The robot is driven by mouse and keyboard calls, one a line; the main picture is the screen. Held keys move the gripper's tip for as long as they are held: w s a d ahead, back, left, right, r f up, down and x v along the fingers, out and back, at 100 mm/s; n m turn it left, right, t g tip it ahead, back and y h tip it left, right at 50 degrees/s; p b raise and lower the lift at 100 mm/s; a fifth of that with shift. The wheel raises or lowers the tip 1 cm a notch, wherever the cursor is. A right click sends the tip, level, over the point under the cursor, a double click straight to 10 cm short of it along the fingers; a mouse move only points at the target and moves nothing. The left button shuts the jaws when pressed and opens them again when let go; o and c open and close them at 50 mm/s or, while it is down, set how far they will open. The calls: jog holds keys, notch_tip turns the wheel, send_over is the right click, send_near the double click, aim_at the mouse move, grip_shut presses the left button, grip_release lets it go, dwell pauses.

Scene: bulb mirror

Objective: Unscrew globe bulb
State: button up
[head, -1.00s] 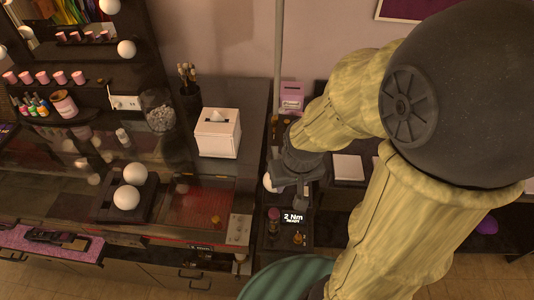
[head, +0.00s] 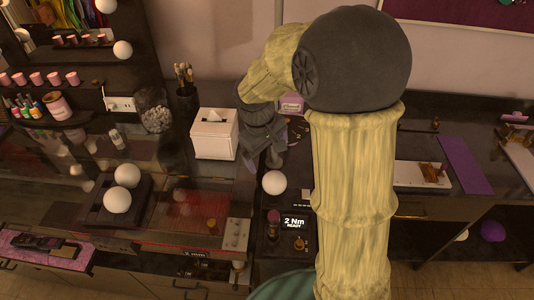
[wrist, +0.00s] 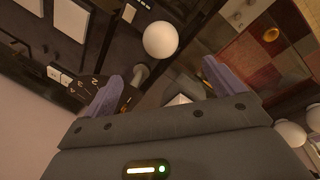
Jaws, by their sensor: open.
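A white globe bulb (head: 274,182) stands at the tester with the "2 Nm READY" display (head: 294,222). In the wrist view the same white globe (wrist: 160,40) appears beyond my fingertips, with a pale neck below it. My gripper (head: 262,160) is just behind the bulb in the head view, close to the tissue box. In the wrist view my gripper (wrist: 165,85) has its two purple-grey fingers wide apart, with nothing between them. The globe is apart from both fingers. Its screw base is not clearly visible.
A white tissue box (head: 214,133) stands left of my gripper. Two more white globes (head: 118,199) sit on a dark tray at left. Mirror bulbs (head: 122,48) are at upper left. A dark brush cup (head: 187,100) stands behind the box. My arm hides part of the right counter.

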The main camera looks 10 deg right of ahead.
aim_at(275, 174)
jog(key=d+f, duration=0.1)
jog(key=f, duration=0.4)
jog(key=w+f+p, duration=0.1)
jog(key=f, duration=0.5)
jog(key=d+f, duration=0.1)
jog(key=f, duration=0.5)
jog(key=shift+w+d, duration=0.3)
jog(key=shift+d, duration=0.05)
jog(key=c, duration=1.1)
jog(key=shift+p, duration=0.3)
jog(key=shift+r+p, duration=0.55)
jog(key=shift+r, duration=0.2)
jog(key=shift+r+p, duration=1.4)
jog(key=shift+r, duration=0.35)
jog(key=shift+c, duration=0.4)
